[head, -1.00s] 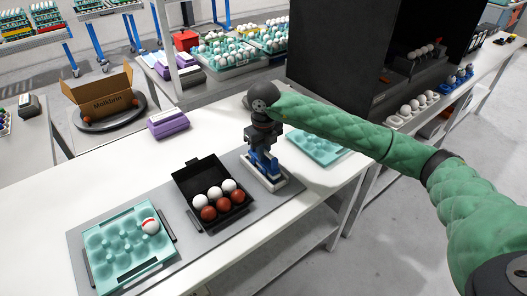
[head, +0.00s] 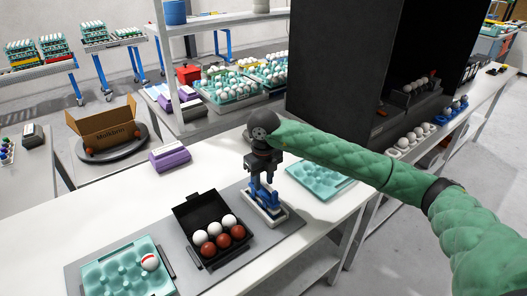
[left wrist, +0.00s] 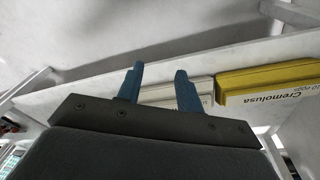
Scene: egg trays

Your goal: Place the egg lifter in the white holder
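The white holder (head: 278,222) stands on the right end of the grey mat, beside the black egg box. The blue egg lifter (head: 266,197) stands in it. My right gripper (head: 263,181) is just above the lifter, pointing down, and its fingers look spread apart. Small contact between fingers and lifter is hard to judge. My left gripper (left wrist: 158,88) shows in the left wrist view with its two blue fingers apart and nothing between them. It is not in the head view.
The black egg box (head: 190,208) holds white and brown eggs. A teal tray (head: 105,275) with one red-striped egg lies left of it; another teal tray (head: 318,178) lies behind right. A purple carton (head: 170,158) is further back. A yellow carton (left wrist: 265,78) shows in the left wrist view.

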